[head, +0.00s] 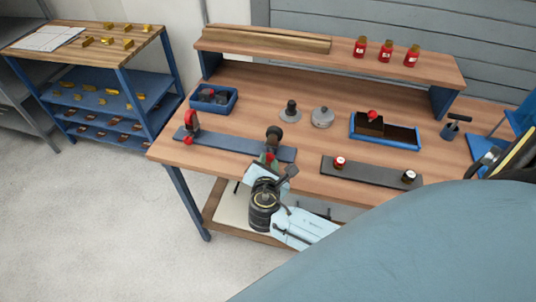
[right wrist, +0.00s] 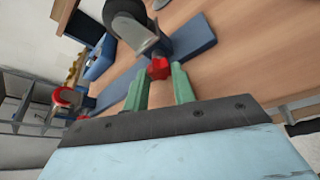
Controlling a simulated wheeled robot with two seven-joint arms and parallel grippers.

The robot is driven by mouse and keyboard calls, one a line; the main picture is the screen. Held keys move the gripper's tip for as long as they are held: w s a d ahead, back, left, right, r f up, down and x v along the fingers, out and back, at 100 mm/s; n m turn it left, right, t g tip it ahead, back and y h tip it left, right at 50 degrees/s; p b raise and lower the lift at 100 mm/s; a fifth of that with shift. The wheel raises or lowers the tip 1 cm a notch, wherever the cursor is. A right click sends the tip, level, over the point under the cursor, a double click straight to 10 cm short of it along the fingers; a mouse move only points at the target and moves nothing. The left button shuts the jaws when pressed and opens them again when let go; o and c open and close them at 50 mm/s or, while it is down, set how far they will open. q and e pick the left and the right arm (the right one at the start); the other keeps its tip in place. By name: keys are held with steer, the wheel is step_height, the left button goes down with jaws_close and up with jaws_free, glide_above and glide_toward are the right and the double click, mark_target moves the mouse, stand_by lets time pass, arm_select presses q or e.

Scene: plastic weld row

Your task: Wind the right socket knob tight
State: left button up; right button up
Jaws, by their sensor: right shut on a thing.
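The right socket (head: 273,136) is a dark round holder at the right end of a blue-grey bar (head: 232,145) on the bench. It shows large near the top of the right wrist view (right wrist: 128,22). Its red knob (right wrist: 159,68) is on the side facing me. My right gripper (right wrist: 160,77) has its green fingertips shut on this knob, one on each side. In the head view the gripper (head: 268,163) is at the bench's front edge and hides much of the knob. The left socket (head: 192,122) has a red knob (head: 188,141). My left gripper is out of view.
A dark plate (head: 372,174) with two knobs lies to the right. A blue bin (head: 213,99), a grey disc-shaped part (head: 322,117) and a blue tray (head: 385,145) stand behind. Red bottles (head: 385,51) stand on the raised shelf. Bare wood separates these things.

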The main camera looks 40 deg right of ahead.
steer(key=shift+f, duration=0.1)
stand_by(0.4)
steer(key=o, duration=1)
steer(key=shift+s, duration=0.1)
steer(key=p+v, duration=0.1)
steer(key=v, duration=1.2)
steer(key=shift+s, duration=0.15)
